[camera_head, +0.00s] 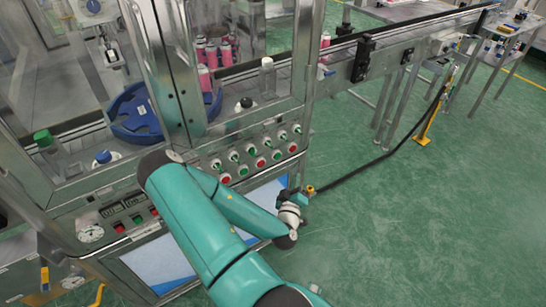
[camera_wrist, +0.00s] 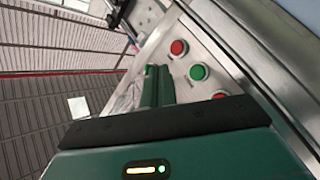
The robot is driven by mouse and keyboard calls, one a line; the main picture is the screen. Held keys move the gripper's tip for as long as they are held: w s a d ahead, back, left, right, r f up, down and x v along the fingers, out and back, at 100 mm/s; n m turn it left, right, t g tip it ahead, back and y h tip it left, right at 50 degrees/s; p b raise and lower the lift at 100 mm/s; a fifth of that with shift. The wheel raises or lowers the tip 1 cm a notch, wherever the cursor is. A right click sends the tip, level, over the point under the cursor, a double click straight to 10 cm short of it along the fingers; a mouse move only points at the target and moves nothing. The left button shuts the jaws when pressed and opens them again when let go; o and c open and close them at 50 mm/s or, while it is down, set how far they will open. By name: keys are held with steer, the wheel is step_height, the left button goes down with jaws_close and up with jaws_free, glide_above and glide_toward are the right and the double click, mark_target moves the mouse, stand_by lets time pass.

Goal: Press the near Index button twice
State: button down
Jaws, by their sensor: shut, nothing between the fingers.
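In the wrist view, my gripper (camera_wrist: 158,70) is shut, with its two green fingers side by side and nothing between them. A steel panel in that view carries a red button (camera_wrist: 178,48), a green button (camera_wrist: 198,72) and another red button (camera_wrist: 220,95). The fingertips appear just left of the upper red and green buttons; I cannot tell whether they touch the panel. No Index label is readable. In the head view, my wrist is at the panel's lower right, and the fingers cannot be made out clearly.
The head view shows the machine's sloped panel with rows of red buttons (camera_head: 225,178) and green-marked switches. A lower-left group has a green button (camera_head: 137,220). A blue turntable (camera_head: 135,112) is behind the glass. A conveyor (camera_head: 400,45) runs right. Green floor (camera_head: 420,220) is open at right.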

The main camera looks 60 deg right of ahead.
mark_target(277, 156)
steer(key=w+d, duration=0.4)
steer(key=w, duration=0.3)
steer(key=shift+w, duration=0.35)
steer(key=shift+w+d, duration=0.1)
steer(key=shift+w, duration=0.05)
stand_by(2.0)
steer(key=shift+w+d, duration=0.15)
steer(key=shift+w, duration=0.1)
